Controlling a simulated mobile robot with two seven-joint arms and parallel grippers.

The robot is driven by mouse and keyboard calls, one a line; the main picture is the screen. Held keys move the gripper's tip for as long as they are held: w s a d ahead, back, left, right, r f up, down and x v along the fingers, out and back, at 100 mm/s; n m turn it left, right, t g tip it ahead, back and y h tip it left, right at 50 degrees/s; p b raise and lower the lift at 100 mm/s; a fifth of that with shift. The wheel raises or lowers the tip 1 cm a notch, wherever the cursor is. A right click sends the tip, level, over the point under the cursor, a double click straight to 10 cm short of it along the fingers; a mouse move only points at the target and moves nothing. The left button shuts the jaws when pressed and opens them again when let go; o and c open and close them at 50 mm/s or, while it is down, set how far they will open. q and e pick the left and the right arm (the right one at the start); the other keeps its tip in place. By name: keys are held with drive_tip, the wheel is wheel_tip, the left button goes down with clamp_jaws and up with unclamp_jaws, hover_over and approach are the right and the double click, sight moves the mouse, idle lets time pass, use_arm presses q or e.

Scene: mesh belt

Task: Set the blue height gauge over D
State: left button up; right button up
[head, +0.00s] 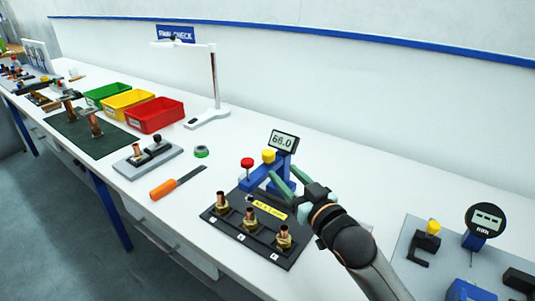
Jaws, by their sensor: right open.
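The blue height gauge (258,176) stands at the back of a black plate (226,226), with a display reading 66.0 (283,141), a red knob (247,162) and a yellow knob (269,156). Three brass fittings stand along the plate's front: left (222,204), middle (250,220) and right (284,237). Small white letter tags lie before them, too small to read surely. My right gripper (283,180) is open, its greenish fingers at the gauge's blue body below the display. Contact cannot be told. The gripper partly hides the gauge. My left gripper is not in view.
An orange-handled tool (164,189) and a green tape roll (201,152) lie left of the plate. A grey fixture (163,161), red bin (156,114) and lamp (213,80) stand farther back. A round gauge (485,219) is at right on a grey panel.

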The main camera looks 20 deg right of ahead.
sight(271, 160)
drive_tip(key=w, duration=0.3)
drive_tip(key=w+a, duration=0.1)
drive_tip(key=w, duration=0.5)
drive_tip(key=shift+a+p, duration=0.35)
drive_tip(key=shift+c, duration=0.3)
clamp_jaws()
drive_tip(key=shift+s+f, duration=0.1)
idle(0.5)
